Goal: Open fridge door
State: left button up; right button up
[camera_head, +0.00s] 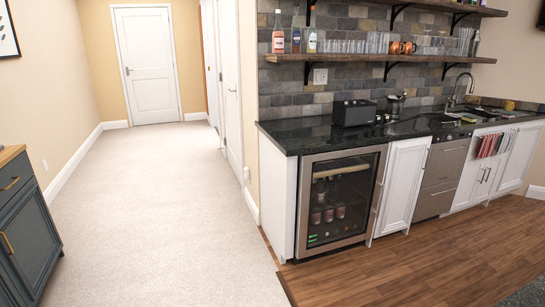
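The fridge (303,205) is a small under-counter unit with a steel frame and a dark glass door (340,190). It stands at the left end of the bar counter, right of the picture's middle. Its door is shut. A vertical handle (384,172) runs along the door's right edge. Bottles or cans show dimly through the glass. Neither of my grippers is in view.
A black counter (408,128) runs above the fridge, with a black toaster (353,113) on it. White cabinets (404,185) and steel drawers (440,178) stand right of the fridge. The wood floor (420,262) before it is clear. A dark cabinet (28,235) stands at far left.

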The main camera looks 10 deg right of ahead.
aim_at(308, 162)
jog(key=i+j+z, duration=0.2)
jog(key=i+z, duration=0.15)
jog(key=i+j+z, duration=0.75)
jog(key=i+l, duration=0.1)
jog(key=i, duration=0.4)
jog(key=i+u, duration=0.1)
jog(key=i, duration=0.35)
jog(key=i+l, duration=0.2)
jog(key=i, duration=0.3)
